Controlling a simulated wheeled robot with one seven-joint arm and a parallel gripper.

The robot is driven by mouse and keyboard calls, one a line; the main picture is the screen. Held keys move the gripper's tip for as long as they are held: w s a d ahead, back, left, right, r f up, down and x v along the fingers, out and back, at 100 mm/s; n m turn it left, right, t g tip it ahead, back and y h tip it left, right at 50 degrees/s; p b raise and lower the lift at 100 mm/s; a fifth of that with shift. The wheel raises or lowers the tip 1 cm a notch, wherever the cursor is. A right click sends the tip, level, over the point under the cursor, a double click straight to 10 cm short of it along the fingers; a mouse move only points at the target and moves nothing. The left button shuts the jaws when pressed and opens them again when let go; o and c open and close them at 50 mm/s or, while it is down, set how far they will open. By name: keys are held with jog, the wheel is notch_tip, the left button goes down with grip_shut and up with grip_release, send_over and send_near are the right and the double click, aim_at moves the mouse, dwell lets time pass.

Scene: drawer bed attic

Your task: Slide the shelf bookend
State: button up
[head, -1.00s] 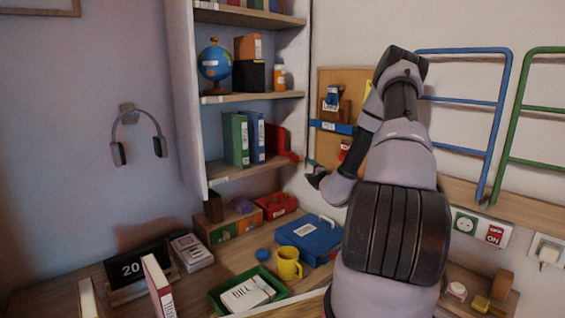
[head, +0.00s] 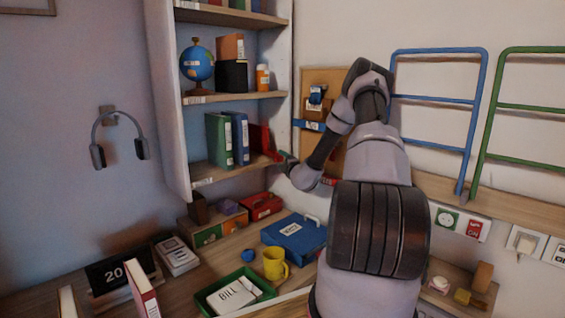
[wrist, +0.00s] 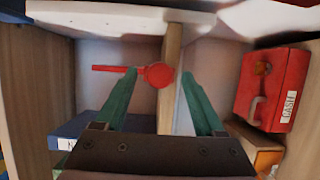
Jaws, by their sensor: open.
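The red bookend (head: 262,139) stands on the lower wall shelf, at its right end, beside green and blue binders. In the wrist view the bookend (wrist: 108,69) shows as a thin red strip with a round red knob (wrist: 158,75) at its end. My gripper (head: 287,159) is at the shelf's right end, close to the bookend. In the wrist view my gripper (wrist: 159,73) is open, with one green finger on each side of the knob. I cannot tell whether either finger touches it.
The shelf board (wrist: 172,85) runs between my fingers. A red cash box (wrist: 272,88) lies on the desk below, also seen in the head view (head: 261,207). A green binder (head: 217,138) and a blue binder (head: 238,138) fill the shelf's middle. A corkboard (head: 322,80) hangs right.

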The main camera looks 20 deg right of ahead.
grip_shut()
dwell(1.3)
